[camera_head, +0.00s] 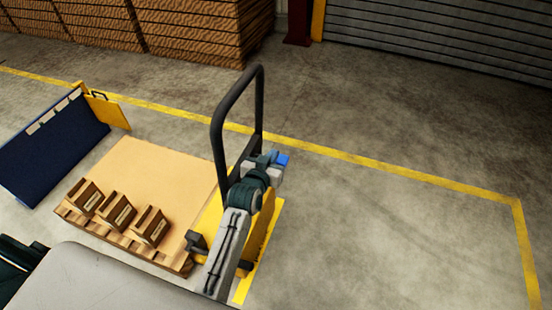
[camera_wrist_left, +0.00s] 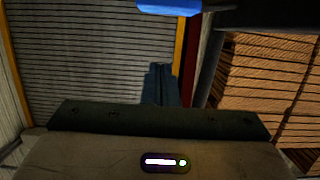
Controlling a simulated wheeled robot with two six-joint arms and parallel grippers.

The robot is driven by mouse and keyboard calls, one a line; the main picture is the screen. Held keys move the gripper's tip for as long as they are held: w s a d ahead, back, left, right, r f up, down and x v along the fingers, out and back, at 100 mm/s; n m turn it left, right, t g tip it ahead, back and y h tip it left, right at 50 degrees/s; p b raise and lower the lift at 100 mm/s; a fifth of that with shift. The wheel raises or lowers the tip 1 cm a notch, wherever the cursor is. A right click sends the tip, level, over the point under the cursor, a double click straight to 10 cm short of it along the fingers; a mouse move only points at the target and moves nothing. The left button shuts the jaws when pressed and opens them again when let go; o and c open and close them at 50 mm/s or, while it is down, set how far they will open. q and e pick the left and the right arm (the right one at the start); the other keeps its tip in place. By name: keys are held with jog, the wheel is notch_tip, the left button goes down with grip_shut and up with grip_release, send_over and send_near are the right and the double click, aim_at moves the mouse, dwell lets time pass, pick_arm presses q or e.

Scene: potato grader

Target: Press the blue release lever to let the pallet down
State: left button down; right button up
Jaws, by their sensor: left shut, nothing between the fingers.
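The blue release lever (camera_head: 283,159) shows as a small blue piece at the pallet jack's black loop handle (camera_head: 216,130). In the left wrist view the lever (camera_wrist_left: 168,7) is a blue shape cut off by the top edge. My left gripper (camera_head: 270,158) is close beside the lever in the head view; I cannot tell whether they touch. Its fingers (camera_wrist_left: 160,84) are shut and empty, pointing below the lever in the wrist view. The wooden pallet (camera_head: 150,165) with a tan top sits on the yellow jack. My right gripper is not in view.
Small wooden crates (camera_head: 117,210) stand on the pallet's near edge. A blue panel (camera_head: 55,145) stands left. Stacked timber (camera_head: 190,30) and a shutter (camera_head: 440,40) are behind. The floor (camera_head: 390,230) to the right is clear inside yellow lines.

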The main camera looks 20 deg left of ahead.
pick_arm(q)
jog(key=x, duration=0.3)
jog(key=shift+w, duration=0.4)
jog(key=f, duration=0.4)
jog(key=shift+s+f, duration=0.1)
jog(key=shift+s, duration=0.15)
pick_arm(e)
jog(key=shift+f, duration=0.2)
